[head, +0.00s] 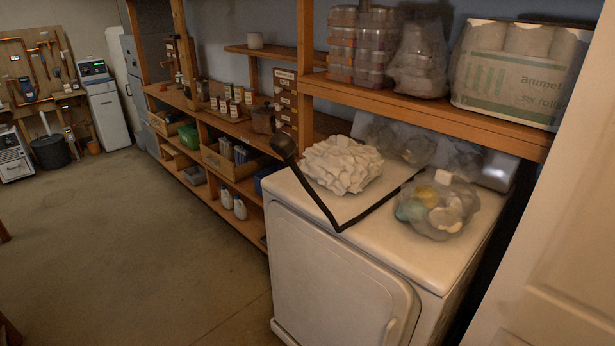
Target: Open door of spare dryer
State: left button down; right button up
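The white dryer (433,282) stands at the lower right, with its front facing left and toward me. Its door (335,280) is a large rounded panel on the front and looks closed. A pale upright handle (390,331) sits near the door's right edge, low in the picture. The bottom of the door at the right is cut off by the picture's lower edge. Neither of my grippers is in view.
On the dryer top lie a crumpled white pile (342,165), a clear bag of mixed items (437,205) and a long black bent object (316,197). Wooden shelves (235,130) run behind. A pale panelled door (545,240) stands close at right. Floor (130,240) at left is clear.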

aim_at(343, 295)
jog(key=i+j+z, duration=0.1)
jog(key=z, duration=0.15)
jog(key=i+j+z, duration=0.1)
jog(key=z, duration=0.15)
jog(key=k+j+z, duration=0.1)
jog(key=j+z, duration=0.15)
jog(key=z, duration=0.15)
